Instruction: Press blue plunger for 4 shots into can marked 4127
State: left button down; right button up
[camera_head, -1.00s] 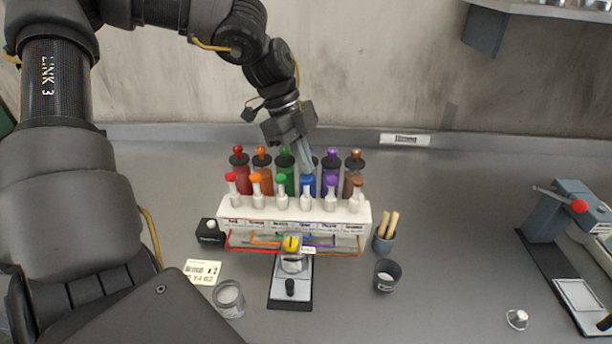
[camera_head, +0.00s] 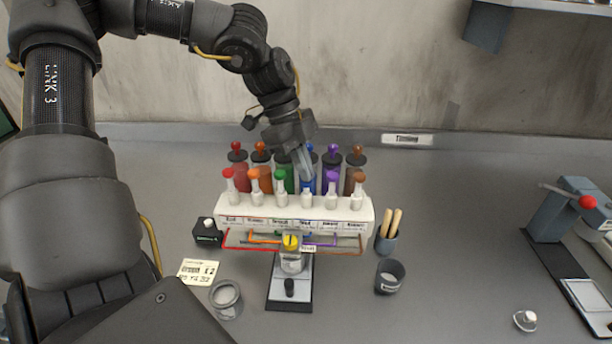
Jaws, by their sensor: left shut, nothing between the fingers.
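A white dispenser block (camera_head: 300,209) holds a front row of coloured plungers, with the blue plunger (camera_head: 307,185) right of the green one. My left gripper (camera_head: 306,176) is shut and empty. It points down with its tips at the top of the blue plunger, seemingly touching it, and partly hides it. The blue cap sits lower than its neighbours' caps. My right gripper is out of view.
A small dark box (camera_head: 208,232), a note card (camera_head: 198,271) and a pale open cup (camera_head: 226,297) stand at left. A dark cup (camera_head: 389,278) and a holder with wooden sticks (camera_head: 387,240) stand at right. A lever device (camera_head: 560,225) is at far right.

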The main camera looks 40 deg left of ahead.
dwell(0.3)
pick_arm(q)
jog(key=shift+r+p, duration=1.05)
jog(key=shift+r, duration=0.5)
jog(key=shift+r+p, duration=1.65)
jog(key=shift+r, duration=0.85)
